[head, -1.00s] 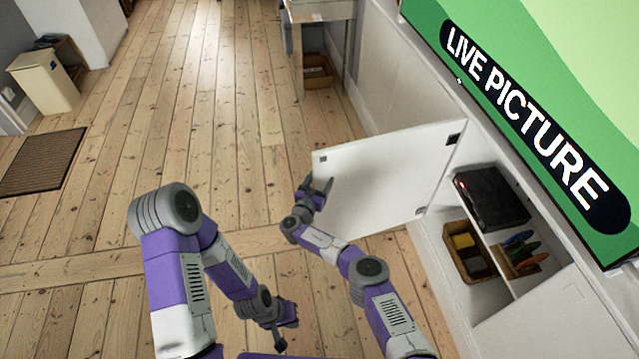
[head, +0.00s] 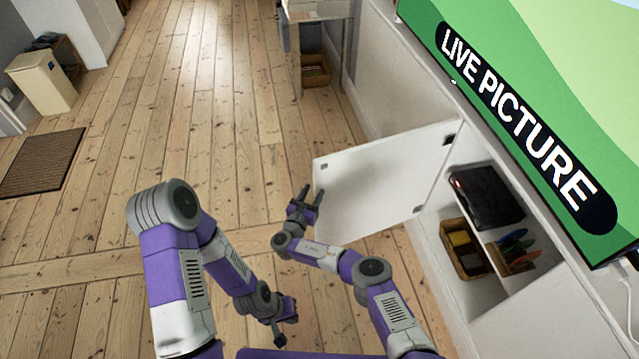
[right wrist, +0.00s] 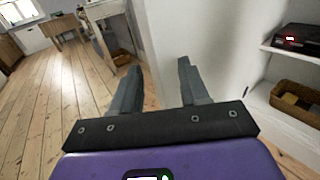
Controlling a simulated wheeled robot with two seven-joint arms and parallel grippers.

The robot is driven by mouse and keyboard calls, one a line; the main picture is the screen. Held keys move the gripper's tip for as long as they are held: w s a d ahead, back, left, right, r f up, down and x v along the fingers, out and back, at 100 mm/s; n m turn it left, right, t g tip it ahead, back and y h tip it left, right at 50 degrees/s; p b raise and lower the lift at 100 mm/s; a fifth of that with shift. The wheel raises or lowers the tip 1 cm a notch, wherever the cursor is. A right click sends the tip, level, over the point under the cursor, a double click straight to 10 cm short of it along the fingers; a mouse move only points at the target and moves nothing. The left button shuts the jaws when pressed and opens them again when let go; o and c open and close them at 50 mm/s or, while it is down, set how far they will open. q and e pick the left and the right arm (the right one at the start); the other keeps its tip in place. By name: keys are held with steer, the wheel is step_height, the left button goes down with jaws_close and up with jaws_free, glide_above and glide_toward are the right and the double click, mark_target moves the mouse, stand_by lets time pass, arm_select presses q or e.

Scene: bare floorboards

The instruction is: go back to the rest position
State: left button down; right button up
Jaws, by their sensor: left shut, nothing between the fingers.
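My right gripper (head: 308,193) is open in front of the white cabinet door (head: 375,178). In the right wrist view my right gripper (right wrist: 157,85) has two grey fingers spread apart with nothing between them. In the head view its fingertips are close to the door's free edge; I cannot tell whether they touch it. My left gripper (head: 279,338) is low over the floor, shut and empty, pointing down. Both purple and grey arms are bent in front of my body.
The open white cabinet holds a black box (head: 487,197) on its shelf and baskets (head: 463,248) below. A screen (head: 545,105) stands on top. Bare floorboards (head: 190,100) lie clear ahead.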

steer(key=shift+v, duration=0.75)
